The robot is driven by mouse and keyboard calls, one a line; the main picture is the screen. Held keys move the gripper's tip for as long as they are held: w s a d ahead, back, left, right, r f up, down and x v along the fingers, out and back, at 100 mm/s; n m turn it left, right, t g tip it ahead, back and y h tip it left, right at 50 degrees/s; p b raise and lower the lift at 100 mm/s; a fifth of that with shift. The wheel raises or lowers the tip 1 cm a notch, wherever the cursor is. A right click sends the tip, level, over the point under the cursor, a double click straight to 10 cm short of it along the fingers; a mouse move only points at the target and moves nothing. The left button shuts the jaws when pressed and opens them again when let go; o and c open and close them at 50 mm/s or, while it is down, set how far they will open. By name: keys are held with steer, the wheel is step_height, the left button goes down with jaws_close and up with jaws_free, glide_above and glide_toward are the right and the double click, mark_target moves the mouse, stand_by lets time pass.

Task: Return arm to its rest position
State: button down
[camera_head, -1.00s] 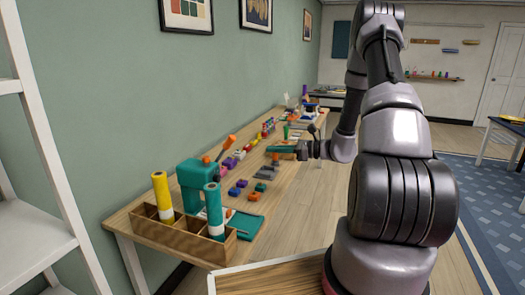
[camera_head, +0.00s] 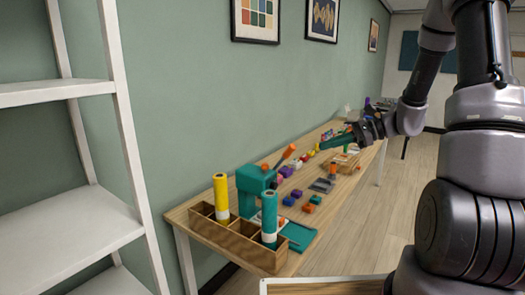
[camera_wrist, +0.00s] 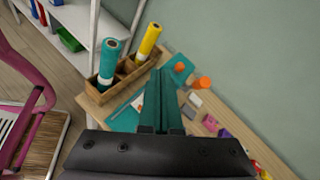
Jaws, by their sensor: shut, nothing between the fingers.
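My gripper (camera_head: 337,140) reaches out over the long wooden table (camera_head: 310,252) from the right in the head view. Its teal fingers are together and hold nothing. In the wrist view the closed fingers (camera_wrist: 161,82) point toward the table end with the wooden box. They appear above the table top, apart from the objects. My arm rises at the right of the head view and bends down to the gripper.
A wooden box (camera_head: 238,242) holds a yellow roll (camera_head: 221,194) and a teal roll (camera_head: 269,213). Beside it stands a teal device (camera_head: 252,186) with an orange-tipped lever. Several small coloured blocks lie farther along. A white shelf (camera_head: 75,223) stands left; open floor (camera_head: 350,225) lies right of the table.

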steer(key=s+d+r+n+t+h, duration=0.1)
steer(key=s+r+n+t+h, duration=0.1)
steer(key=s+r+n+h, duration=0.3)
steer(key=s+d+r+n+t+h, duration=0.2)
steer(key=s+r+n+h, duration=0.4)
steer(key=s+r, duration=0.6)
steer(key=s, duration=0.3)
steer(key=shift+d+r+t, duration=0.15)
steer(key=shift+d+t, duration=0.15)
